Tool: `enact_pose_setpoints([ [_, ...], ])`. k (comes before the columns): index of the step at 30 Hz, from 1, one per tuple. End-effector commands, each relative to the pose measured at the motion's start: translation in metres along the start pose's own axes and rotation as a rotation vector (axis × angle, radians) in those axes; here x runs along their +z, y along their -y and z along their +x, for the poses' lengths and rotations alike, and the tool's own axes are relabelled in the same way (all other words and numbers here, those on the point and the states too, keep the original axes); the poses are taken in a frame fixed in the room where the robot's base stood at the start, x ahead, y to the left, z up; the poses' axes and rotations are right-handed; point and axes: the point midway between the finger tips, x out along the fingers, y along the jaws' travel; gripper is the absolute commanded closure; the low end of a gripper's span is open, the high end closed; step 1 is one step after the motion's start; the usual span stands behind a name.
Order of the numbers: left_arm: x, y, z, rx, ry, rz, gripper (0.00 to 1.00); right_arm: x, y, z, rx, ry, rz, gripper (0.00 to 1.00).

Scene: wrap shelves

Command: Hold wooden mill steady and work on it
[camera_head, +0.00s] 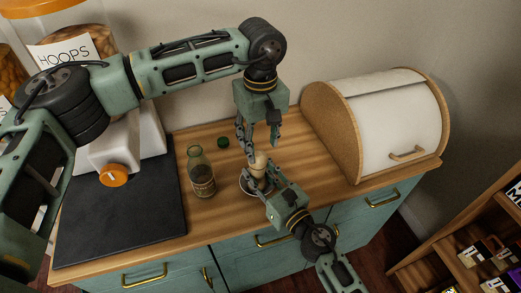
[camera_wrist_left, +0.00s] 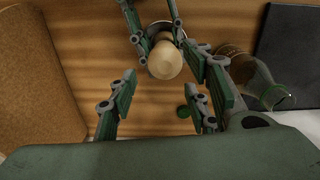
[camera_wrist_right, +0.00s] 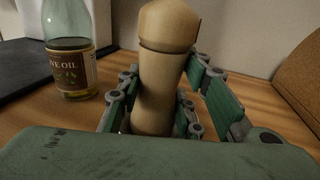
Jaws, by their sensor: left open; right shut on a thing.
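The wooden mill (camera_head: 259,163) stands upright on the wooden counter, and a pale round rim, perhaps a bowl or plate, shows at its base. My right gripper (camera_head: 265,184) is shut on the mill's body from the front, and the right wrist view shows its fingers on both sides of the mill (camera_wrist_right: 157,85). My left gripper (camera_head: 258,142) is open, pointing down above and just behind the mill's top. In the left wrist view the mill's round head (camera_wrist_left: 165,60) lies beyond the open left fingers (camera_wrist_left: 160,105), not between them.
An olive oil bottle (camera_head: 201,174) stands left of the mill, with a small green cap (camera_head: 223,142) behind it. A dark board (camera_head: 125,215) lies further left. A white bread box (camera_head: 390,125) with wooden sides stands to the right. Shelves (camera_head: 480,245) are at lower right.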

Motion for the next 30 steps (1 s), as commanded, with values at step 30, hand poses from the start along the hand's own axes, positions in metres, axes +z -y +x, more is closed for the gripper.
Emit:
enact_pose_setpoints([
  [30, 0.000, -0.001, 0.040, 0.004, -0.001, -0.001, 0.88, -0.007, -0.003, -0.002, 0.007, -0.011, 0.004, 0.99],
])
